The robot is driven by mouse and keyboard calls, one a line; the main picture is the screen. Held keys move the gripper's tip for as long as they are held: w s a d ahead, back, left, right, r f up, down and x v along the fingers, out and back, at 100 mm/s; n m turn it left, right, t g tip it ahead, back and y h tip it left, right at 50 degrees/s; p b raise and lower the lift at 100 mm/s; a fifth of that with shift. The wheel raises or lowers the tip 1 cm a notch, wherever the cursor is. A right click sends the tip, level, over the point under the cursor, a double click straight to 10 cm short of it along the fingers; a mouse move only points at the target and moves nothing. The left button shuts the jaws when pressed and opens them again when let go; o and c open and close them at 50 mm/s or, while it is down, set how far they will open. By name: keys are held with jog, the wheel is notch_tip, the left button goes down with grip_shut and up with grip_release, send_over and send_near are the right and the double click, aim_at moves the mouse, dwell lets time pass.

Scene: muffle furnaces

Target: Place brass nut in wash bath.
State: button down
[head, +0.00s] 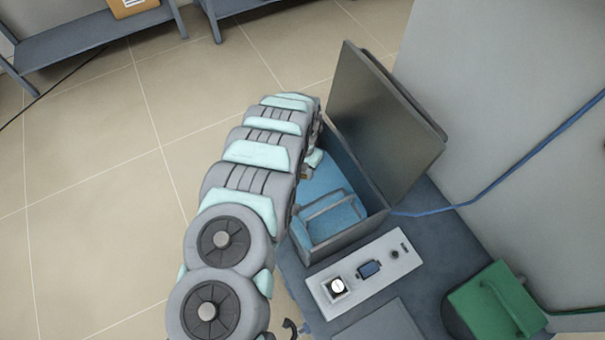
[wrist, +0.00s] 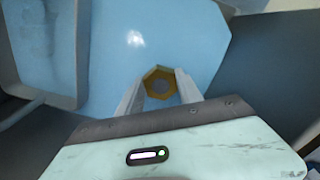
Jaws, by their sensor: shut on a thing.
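In the wrist view, a brass hexagonal nut (wrist: 148,74) sits between the two fingertips of my gripper (wrist: 160,84), which is shut on it. The wash bath is a dark open box with blue liquid; its wall (head: 349,232) shows in the head view, and the blue liquid (wrist: 135,40) lies behind the nut in the wrist view. The nut is over the blue area; I cannot tell its height above the liquid. In the head view my arm hides the nut and most of my gripper. A wire-handled basket (head: 330,215) is in the bath.
A raised dark lid (head: 382,120) stands open behind the bath. A control panel (head: 364,270) is in front of it. A green box with a handle (head: 495,305) is at the lower right. A blue cable (head: 500,182) runs along the grey wall.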

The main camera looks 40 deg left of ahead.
aim_at(302, 172)
jog(key=shift+s+d+f, duration=0.1)
jog(key=shift+f, duration=0.55)
jog(key=shift+s+d+f, duration=0.1)
jog(key=shift+f, duration=0.5)
jog(key=shift+w+a+r, duration=0.1)
jog(key=shift+r, duration=0.05)
jog(key=c, duration=0.8)
grip_release()
notch_tip(302, 172, up, 12)
jog(key=p, duration=0.4)
jog(key=shift+p, duration=0.35)
